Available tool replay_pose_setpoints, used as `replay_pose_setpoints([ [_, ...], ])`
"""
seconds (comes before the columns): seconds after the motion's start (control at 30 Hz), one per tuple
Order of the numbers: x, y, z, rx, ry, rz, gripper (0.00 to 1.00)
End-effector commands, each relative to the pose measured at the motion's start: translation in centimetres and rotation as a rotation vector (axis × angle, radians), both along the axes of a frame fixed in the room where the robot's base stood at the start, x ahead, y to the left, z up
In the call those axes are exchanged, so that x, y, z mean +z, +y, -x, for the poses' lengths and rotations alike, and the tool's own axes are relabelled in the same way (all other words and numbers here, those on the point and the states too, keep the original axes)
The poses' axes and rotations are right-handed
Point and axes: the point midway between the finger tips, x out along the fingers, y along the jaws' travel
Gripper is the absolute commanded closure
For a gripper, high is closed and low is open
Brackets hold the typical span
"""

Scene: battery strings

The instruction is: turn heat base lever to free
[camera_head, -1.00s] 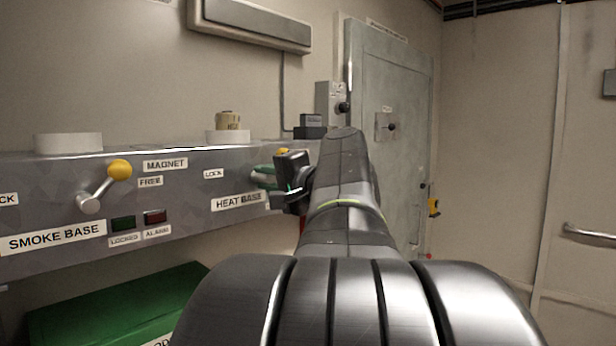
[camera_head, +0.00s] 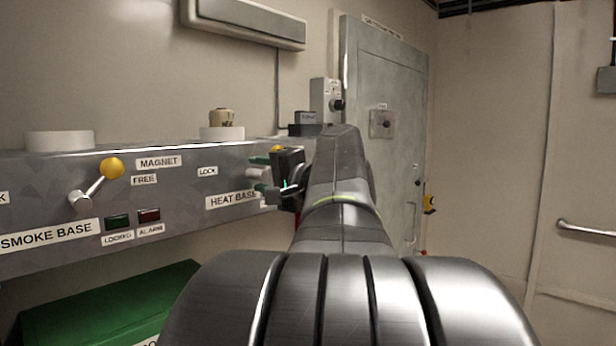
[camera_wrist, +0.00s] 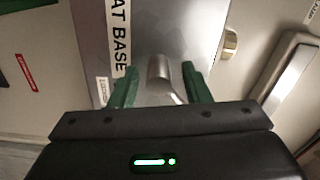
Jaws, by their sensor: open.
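The heat base lever shows in part: its yellow knob (camera_head: 277,149) peeks out above my gripper, and a pale cylindrical part (camera_head: 258,173) shows between the fingers. In the wrist view a grey metal cylinder (camera_wrist: 160,70), seemingly the lever's pivot, stands between the green fingertips. My gripper (camera_wrist: 160,88) is open, with a finger on either side of this cylinder; I cannot tell whether either touches it. In the head view my gripper (camera_head: 261,174) is at the panel's right end, beside the HEAT BASE label (camera_head: 233,199). The lever's arm is mostly hidden.
The grey panel (camera_head: 60,180) carries the smoke base lever (camera_head: 100,182) with a yellow knob, and dark green and red indicators. A detector on a white base (camera_head: 222,133) stands on top. A green box (camera_head: 110,305) sits below. A grey door (camera_head: 390,130) is behind my arm.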

Motion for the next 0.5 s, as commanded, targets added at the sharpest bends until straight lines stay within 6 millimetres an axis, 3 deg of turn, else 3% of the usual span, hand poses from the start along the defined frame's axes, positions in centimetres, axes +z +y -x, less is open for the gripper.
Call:
replay_pose_setpoints([
  [0.5, -0.2, -5.6, 4.1, -0.007, -0.002, 0.001, 0.57],
])
